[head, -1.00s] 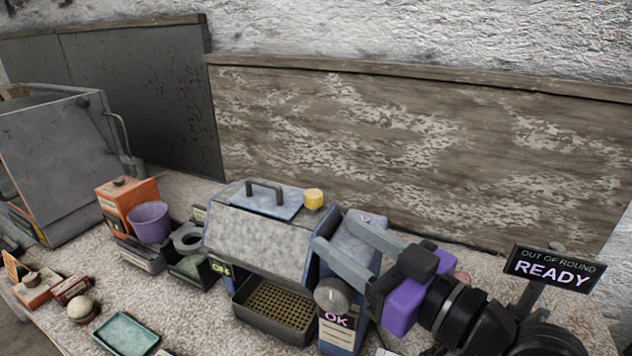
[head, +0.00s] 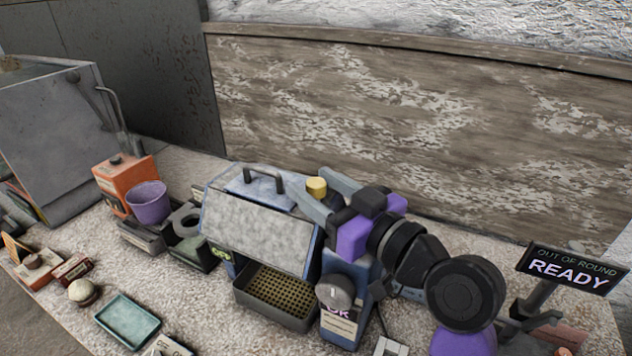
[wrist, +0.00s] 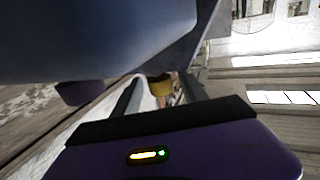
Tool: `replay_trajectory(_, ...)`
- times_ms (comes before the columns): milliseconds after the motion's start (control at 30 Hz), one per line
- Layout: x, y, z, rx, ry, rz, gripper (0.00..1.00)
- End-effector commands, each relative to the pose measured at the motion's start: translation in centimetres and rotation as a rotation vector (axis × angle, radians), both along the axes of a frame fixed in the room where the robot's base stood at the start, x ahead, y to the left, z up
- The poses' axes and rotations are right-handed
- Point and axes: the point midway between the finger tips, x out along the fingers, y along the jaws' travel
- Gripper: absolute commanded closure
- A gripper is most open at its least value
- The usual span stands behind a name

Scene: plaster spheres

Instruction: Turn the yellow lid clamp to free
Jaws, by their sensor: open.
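The yellow lid clamp (head: 316,187) is a small round knob at the right end of the top of the blue-grey machine (head: 254,228), beside its handled lid (head: 262,187). My gripper (head: 317,190) comes in from the right with its grey fingers apart, one on the far side and one on the near side of the clamp. In the wrist view the clamp (wrist: 160,86) shows between the fingers. Whether they touch it is not clear. The near finger hides part of the machine's top.
A blue unit with a grey dial (head: 336,292) stands below my arm. A perforated tray (head: 277,300) sits at the machine's front. An orange box (head: 124,182) and purple cup (head: 149,203) stand left. A READY sign (head: 570,268) stands right.

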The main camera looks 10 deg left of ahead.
Motion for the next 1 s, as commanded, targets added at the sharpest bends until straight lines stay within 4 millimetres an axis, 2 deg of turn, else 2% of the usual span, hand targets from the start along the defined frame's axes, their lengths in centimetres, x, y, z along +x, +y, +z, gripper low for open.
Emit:
replay_trajectory(267, 0.16, 0.18, -0.05, -0.001, 0.001, 0.0, 0.5)
replay_trajectory(367, 0.16, 0.17, -0.04, -0.001, 0.001, 0.0, 0.65)
replay_trajectory(533, 0.14, 0.15, -0.04, -0.001, 0.001, 0.0, 0.99)
replay_trajectory(767, 0.12, 0.22, -0.06, -0.003, 0.003, -0.018, 1.0)
replay_trajectory(1000, 0.13, 0.3, -0.02, -0.006, 0.007, -0.149, 1.0)
